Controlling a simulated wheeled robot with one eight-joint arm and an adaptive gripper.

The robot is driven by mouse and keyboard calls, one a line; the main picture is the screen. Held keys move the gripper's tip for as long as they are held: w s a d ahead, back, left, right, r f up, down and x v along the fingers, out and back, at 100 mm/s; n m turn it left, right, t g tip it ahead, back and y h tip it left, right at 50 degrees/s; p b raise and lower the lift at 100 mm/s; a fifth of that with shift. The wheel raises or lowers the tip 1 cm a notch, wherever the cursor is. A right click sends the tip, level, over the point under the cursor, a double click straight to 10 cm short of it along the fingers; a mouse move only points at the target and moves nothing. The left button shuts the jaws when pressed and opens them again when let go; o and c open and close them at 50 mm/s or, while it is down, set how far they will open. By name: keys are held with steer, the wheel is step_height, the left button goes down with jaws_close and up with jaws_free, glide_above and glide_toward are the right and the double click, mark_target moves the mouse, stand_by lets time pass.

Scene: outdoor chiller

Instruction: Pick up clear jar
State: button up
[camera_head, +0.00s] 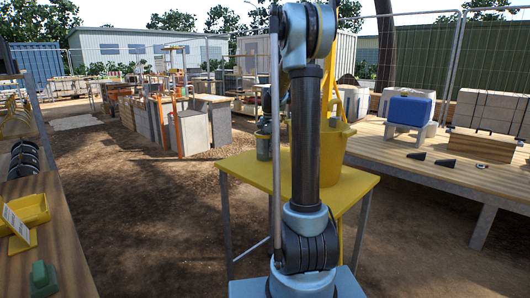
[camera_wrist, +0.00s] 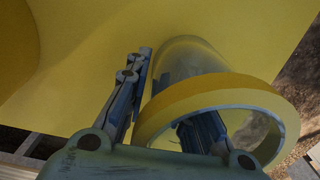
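The clear jar (camera_wrist: 190,52) has a see-through wall and a thick yellow rim, and its open mouth faces the wrist camera. It is over the yellow table (camera_wrist: 90,85). My gripper (camera_wrist: 168,80) is open at the jar: the left finger is outside along its wall, and the right finger reaches in through the mouth. A gap shows between the fingers with the jar's wall between them. I cannot tell whether either finger touches the wall. In the head view the yellow table (camera_head: 233,167) stands behind my arm.
A yellow bucket (camera_head: 335,150) stands on the table, partly hidden by my arm. A wooden platform at right (camera_head: 455,150) holds a blue box (camera_head: 410,110) and pale blocks. A bench at left (camera_head: 50,210) holds a yellow tray (camera_head: 27,213). Bare ground lies between.

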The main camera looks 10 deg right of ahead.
jaws_close()
step_height(320, 180, up, 10)
stand_by(0.6)
stand_by(0.4)
